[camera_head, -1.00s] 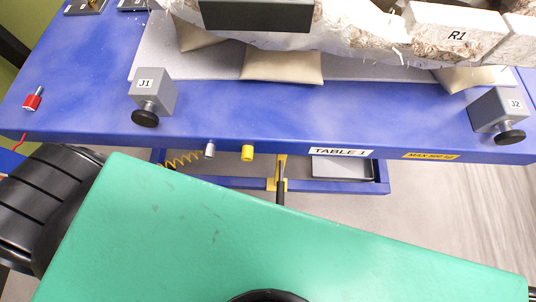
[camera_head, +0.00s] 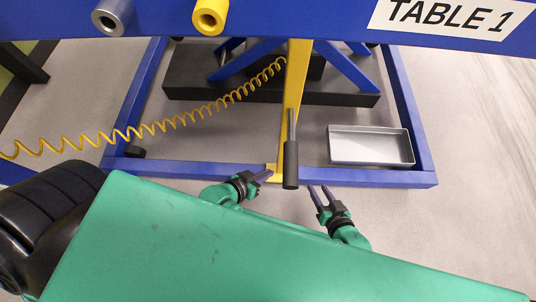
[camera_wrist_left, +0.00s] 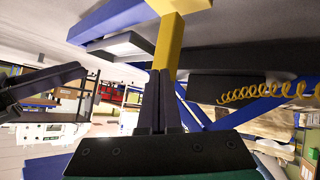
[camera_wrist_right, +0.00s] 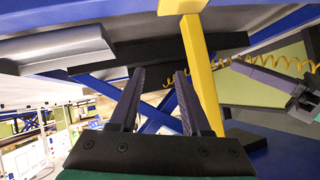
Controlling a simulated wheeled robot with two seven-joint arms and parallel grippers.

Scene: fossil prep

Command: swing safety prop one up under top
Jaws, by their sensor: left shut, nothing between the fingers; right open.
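The yellow safety prop (camera_head: 294,85) hangs below the tabletop edge, with its foot at the blue base frame and a black handle (camera_head: 290,150) on its lower part. My left gripper (camera_head: 265,175) is shut and empty, its tips just left of the prop's lower end; I cannot tell if they touch. In the left wrist view the prop (camera_wrist_left: 168,45) stands right beyond the shut fingers (camera_wrist_left: 160,90). My right gripper (camera_head: 317,190) is open and empty, to the right of the handle. The right wrist view shows the prop (camera_wrist_right: 200,75) beside its spread fingers (camera_wrist_right: 158,85).
The blue table edge (camera_head: 290,25) runs above, with a grey knob (camera_head: 113,16) and a yellow knob (camera_head: 210,16). A coiled yellow hose (camera_head: 180,118) hangs at left. A grey tray (camera_head: 370,146) lies right of the prop inside the blue base frame (camera_head: 360,178).

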